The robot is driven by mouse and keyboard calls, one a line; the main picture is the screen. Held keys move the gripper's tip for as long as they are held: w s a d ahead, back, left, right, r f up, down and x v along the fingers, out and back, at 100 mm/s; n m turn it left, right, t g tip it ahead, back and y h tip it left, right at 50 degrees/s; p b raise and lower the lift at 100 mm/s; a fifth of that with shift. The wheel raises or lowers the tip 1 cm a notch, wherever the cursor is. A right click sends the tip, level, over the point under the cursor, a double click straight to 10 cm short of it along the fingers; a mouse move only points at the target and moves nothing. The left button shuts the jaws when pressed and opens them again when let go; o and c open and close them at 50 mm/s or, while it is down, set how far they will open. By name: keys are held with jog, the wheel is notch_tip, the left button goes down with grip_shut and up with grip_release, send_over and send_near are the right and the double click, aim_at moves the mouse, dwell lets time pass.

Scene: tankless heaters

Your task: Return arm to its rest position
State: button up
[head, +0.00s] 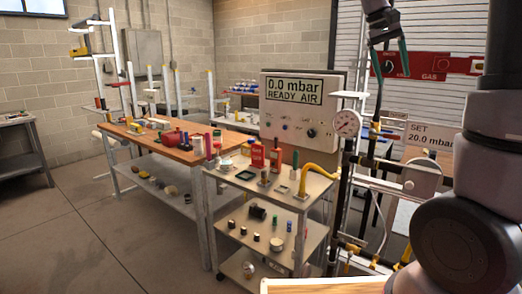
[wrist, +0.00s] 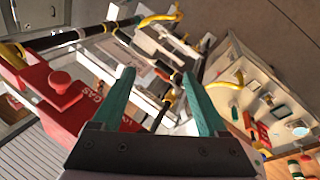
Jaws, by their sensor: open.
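My gripper (head: 389,62) is high at the upper right of the head view, in front of the slatted wall panel. Its two teal fingers point down and stand apart with nothing between them. In the wrist view my gripper (wrist: 157,78) is open and empty. Past its fingertips are dark pipes, yellow fittings and a grey-white frame. The red gas panel (head: 425,66) is behind the gripper in the head view. In the wrist view the red panel (wrist: 62,98) lies left of the left finger. I cannot tell how far it is from the finger.
A gauge (head: 346,123) and pipework stand below the gripper. A test console (head: 303,103) reads "0.0 mbar READY AIR" on a cart (head: 232,181) with tools and bottles. A wooden-topped workbench (head: 170,148) is farther left. The floor (head: 75,235) at front left is clear.

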jog(key=s+a+f+m+t+y, duration=0.1)
jog(key=s+a+f+t+y, duration=0.1)
jog(key=s+a, duration=0.3)
jog(key=s+a+f+t+y, duration=0.3)
jog(key=s+a+t+y, duration=0.1)
jog(key=s, duration=0.9)
jog(key=shift+s+a+m+t, duration=0.35)
jog(key=shift+a+t, duration=0.25)
jog(key=shift+a, duration=0.6)
